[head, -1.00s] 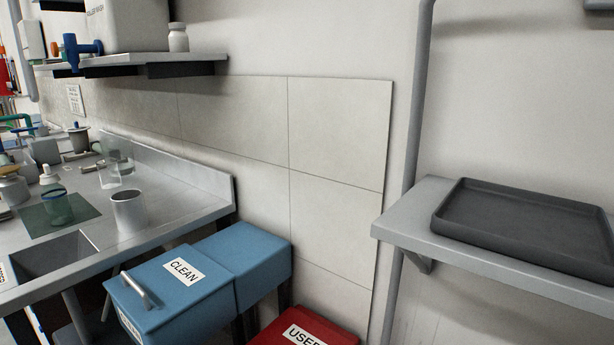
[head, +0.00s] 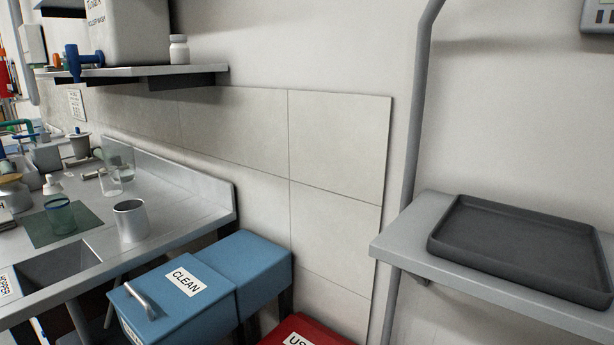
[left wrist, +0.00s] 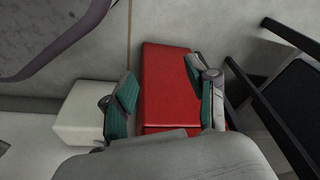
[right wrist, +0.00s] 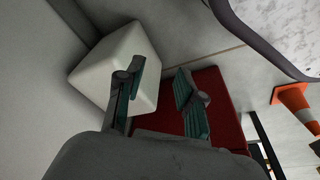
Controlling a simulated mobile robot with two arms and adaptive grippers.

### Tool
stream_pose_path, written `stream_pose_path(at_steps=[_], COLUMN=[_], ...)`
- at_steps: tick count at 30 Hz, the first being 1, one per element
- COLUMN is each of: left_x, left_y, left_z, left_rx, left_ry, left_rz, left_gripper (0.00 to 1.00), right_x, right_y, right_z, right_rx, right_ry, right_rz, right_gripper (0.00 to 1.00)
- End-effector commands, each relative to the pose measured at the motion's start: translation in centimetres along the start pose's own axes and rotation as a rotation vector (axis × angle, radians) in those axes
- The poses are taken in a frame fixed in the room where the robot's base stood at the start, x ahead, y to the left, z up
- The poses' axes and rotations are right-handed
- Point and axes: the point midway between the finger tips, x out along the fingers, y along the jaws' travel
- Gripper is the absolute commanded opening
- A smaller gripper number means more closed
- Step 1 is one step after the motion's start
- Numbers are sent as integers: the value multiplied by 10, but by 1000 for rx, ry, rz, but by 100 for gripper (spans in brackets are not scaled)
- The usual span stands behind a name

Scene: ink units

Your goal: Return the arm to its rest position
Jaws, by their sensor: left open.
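Neither of my grippers shows in the head view. In the left wrist view my left gripper (left wrist: 163,97) is open, its two green-padded fingers apart with nothing held between them. A red box (left wrist: 167,82) lies beyond the fingers. In the right wrist view my right gripper (right wrist: 160,93) is also open and empty, its fingers apart. A white block (right wrist: 110,65) and a dark red box (right wrist: 225,105) lie beyond it. Whether the fingers touch anything cannot be told, but both look clear.
The head view shows a bench with a metal cup (head: 131,222), a blue CLEAN bin (head: 160,290), a red bin (head: 300,330) and a dark tray (head: 520,290) on a grey shelf (head: 400,238). A black frame (left wrist: 275,110) stands right in the left wrist view; an orange cone (right wrist: 293,98) in the right.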

Motion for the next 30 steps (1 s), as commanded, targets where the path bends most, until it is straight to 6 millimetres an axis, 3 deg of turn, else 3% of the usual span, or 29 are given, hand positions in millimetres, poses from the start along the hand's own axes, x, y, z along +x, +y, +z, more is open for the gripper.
stream_pose_path(at_steps=[5, 11, 15, 18, 23, 30], left_x=[10, 18, 13, 8, 5, 7], left_y=[2, 4, 4, 4, 3, 3], left_z=[31, 95, 143, 168, 188, 191], left_rx=[6, 17, 23, 27, 30, 31], left_ry=[-36, -82, -108, -120, -127, -127], left_rz=[4, 9, 11, 12, 12, 12], left_gripper=[58, 58, 58, 58, 58, 58], right_x=[11, 18, 13, 8, 5, 8], right_y=[-2, -4, -4, -4, -3, -3], right_z=[31, 95, 143, 168, 189, 191], right_rx=[-6, -17, -23, -27, -30, -30], right_ry=[-37, -82, -108, -119, -127, -127], right_rz=[-4, -9, -11, -12, -12, -12], right_gripper=[37, 37, 37, 37, 37, 37])
